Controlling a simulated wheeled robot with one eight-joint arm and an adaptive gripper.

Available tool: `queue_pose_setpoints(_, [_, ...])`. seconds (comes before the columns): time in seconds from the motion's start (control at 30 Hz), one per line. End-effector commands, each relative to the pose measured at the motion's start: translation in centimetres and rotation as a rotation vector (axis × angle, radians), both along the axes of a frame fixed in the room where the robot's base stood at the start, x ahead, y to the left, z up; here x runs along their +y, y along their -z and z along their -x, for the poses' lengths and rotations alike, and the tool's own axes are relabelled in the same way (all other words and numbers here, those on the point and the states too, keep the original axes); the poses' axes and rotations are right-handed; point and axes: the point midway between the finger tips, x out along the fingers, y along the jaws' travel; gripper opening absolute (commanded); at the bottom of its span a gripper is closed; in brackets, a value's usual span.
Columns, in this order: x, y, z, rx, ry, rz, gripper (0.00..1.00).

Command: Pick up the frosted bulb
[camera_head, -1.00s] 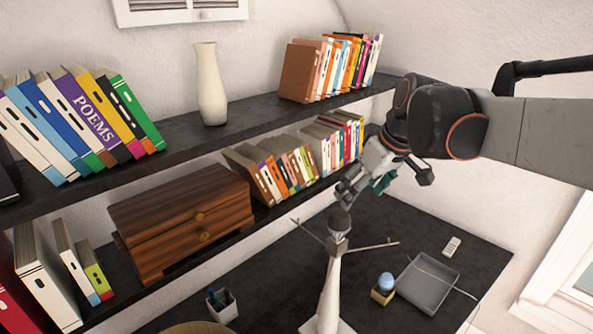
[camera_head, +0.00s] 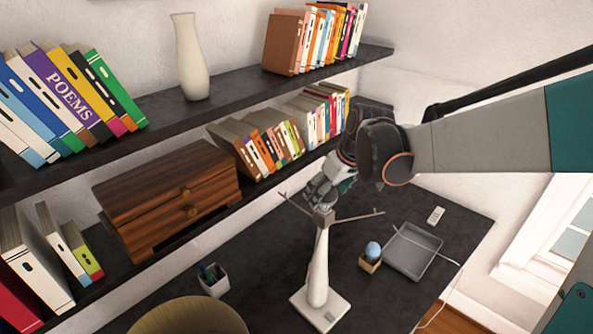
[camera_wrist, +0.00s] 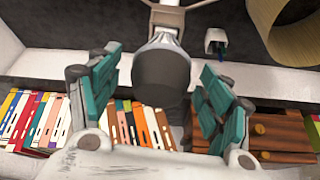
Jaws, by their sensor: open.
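The frosted bulb (camera_wrist: 162,80) looks like a grey rounded dome with a paler band at its neck. It sits at the top of a white lamp stand (camera_head: 317,265), which has thin arms spreading from its top. My gripper (camera_wrist: 160,65) is open, with one teal-padded finger on each side of the bulb. Gaps show between the bulb and both fingers in the wrist view. In the head view my gripper (camera_head: 322,194) is just above the stand's top and hides most of the bulb.
The dark desk (camera_head: 265,262) holds a pen cup (camera_head: 214,284), a small box (camera_head: 370,265) with a blue egg-like thing, a grey tray (camera_head: 412,252) and a remote (camera_head: 436,215). Shelves with books (camera_head: 255,150) and a wooden drawer box (camera_head: 165,200) run close behind my gripper.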

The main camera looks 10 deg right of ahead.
Motion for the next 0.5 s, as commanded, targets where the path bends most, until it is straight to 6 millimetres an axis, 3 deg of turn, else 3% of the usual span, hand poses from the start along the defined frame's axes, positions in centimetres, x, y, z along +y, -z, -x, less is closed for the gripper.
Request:
queue_pose_setpoints(0.37, [0.21,1.06,-0.41,0.0,0.0,0.0,0.72])
queue_pose_setpoints(0.5, [0.2,1.05,-0.41,0.0,0.0,0.0,0.43])
